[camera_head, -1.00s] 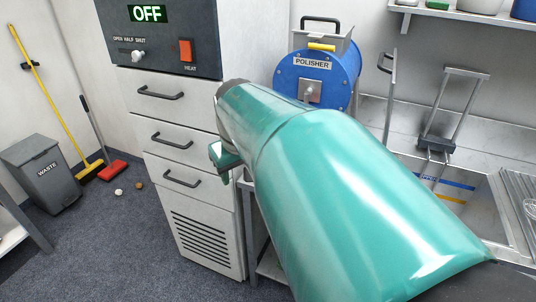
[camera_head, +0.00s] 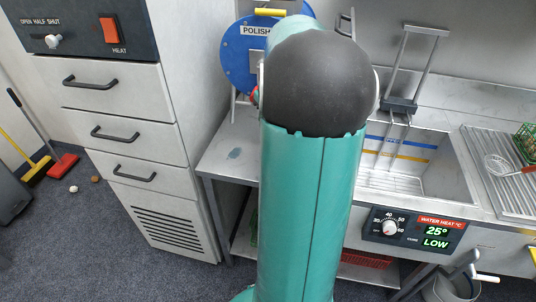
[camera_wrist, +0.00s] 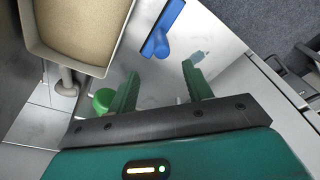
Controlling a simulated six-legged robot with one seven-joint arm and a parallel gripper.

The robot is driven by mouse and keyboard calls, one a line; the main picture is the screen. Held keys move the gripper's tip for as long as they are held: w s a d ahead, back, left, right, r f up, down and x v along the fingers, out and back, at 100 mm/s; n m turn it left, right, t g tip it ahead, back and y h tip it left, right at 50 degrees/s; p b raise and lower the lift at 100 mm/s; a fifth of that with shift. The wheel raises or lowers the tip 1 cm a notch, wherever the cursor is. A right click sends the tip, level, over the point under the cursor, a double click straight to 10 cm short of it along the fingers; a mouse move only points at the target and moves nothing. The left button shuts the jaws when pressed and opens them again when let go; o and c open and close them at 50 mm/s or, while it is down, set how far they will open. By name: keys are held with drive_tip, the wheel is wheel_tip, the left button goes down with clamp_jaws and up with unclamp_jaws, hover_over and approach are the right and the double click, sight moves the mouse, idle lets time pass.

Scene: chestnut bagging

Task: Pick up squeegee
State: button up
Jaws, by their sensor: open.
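A blue bar with a dark edge and a short rounded blue handle (camera_wrist: 161,43), which looks like the squeegee, shows at the top middle of the wrist view. It lies over a pale steel surface. My gripper (camera_wrist: 159,70) is open, with its two green fingers apart and nothing between them. The blue handle is just beyond the fingertips, between their lines, and apart from them. In the head view my arm hides the gripper and the blue piece.
The blue polisher (camera_head: 238,57) stands behind my arm on the steel bench (camera_head: 222,160). To the right are a sink (camera_head: 440,180) with a wire basket and a heat control panel (camera_head: 412,232). A drawer cabinet (camera_head: 120,130) stands left. A beige-filled container (camera_wrist: 75,35) is close to my gripper.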

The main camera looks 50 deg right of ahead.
drive_tip(key=f, duration=0.5)
drive_tip(key=shift+w+f, duration=0.3)
drive_tip(key=shift+w, duration=0.1)
drive_tip(key=f, duration=0.5)
drive_tip(key=shift+w+d, duration=0.15)
drive_tip(key=shift+w, duration=0.25)
clamp_jaws()
